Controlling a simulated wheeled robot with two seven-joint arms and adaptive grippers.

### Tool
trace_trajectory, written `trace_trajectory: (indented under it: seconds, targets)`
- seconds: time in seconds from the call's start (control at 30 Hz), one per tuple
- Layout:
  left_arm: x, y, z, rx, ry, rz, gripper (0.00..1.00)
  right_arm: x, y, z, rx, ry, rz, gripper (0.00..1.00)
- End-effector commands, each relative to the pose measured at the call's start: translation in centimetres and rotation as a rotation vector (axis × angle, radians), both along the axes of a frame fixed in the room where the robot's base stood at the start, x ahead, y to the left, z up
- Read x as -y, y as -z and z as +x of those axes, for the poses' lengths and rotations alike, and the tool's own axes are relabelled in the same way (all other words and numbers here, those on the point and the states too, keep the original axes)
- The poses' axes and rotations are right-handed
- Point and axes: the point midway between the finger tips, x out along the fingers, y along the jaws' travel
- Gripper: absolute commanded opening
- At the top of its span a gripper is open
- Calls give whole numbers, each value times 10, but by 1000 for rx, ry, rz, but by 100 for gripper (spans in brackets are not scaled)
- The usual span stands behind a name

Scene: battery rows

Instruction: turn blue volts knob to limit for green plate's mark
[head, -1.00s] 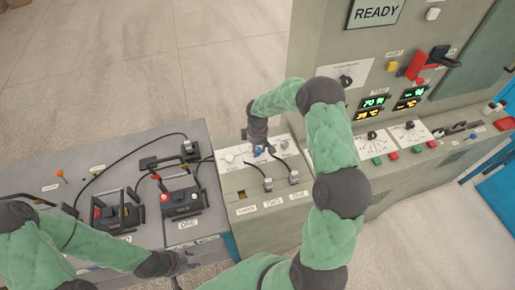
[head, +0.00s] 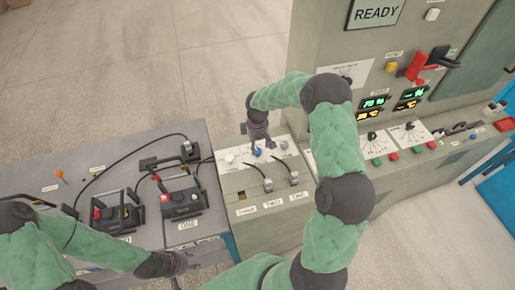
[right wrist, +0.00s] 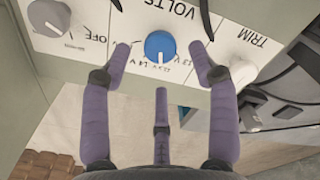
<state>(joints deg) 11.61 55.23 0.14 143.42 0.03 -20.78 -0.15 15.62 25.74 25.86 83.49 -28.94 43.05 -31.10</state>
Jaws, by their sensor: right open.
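The blue volts knob (right wrist: 160,47) sits on a white panel under the word VOLTS in the right wrist view, with a scale of numbers along its lower side. Its white pointer line points down in that view. In the head view the blue knob (head: 258,152) shows just below my right gripper (head: 259,142). My right gripper (right wrist: 162,62) is open, its purple fingers spread on both sides of the knob and apart from it. My left gripper (head: 186,263) is at the lower left, low beside the battery bench; its jaws are too small to judge. I cannot make out a green plate.
Two black batteries (head: 181,202) with cables stand on the grey bench. A tall cabinet with a READY sign (head: 376,13) and lit displays stands at the right.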

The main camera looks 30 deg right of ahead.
Motion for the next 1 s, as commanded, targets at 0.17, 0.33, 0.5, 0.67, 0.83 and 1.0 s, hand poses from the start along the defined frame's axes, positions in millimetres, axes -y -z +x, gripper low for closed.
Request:
trace_trajectory:
  seconds: [0.17, 0.33, 0.5, 0.67, 0.83, 1.0]
  targets:
    - [0, 0, 0, 0, 0, 0, 40, 0, -38, 1, 3, 1, 0, 60]
    - [0, 0, 0, 0, 0, 0, 40, 0, -65, 0, 1, 0, 0, 60]
    - [0, 0, 0, 0, 0, 0, 40, 0, -79, 0, -1, 0, 0, 60]
    - [0, 0, 0, 0, 0, 0, 40, 0, -83, 0, -1, 0, 0, 60]
    - [0, 0, 0, 0, 0, 0, 40, 0, -83, 0, -1, 0, 0, 60]
    - [0, 0, 0, 0, 0, 0, 40, 0, -82, 0, -1, 0, 0, 60]
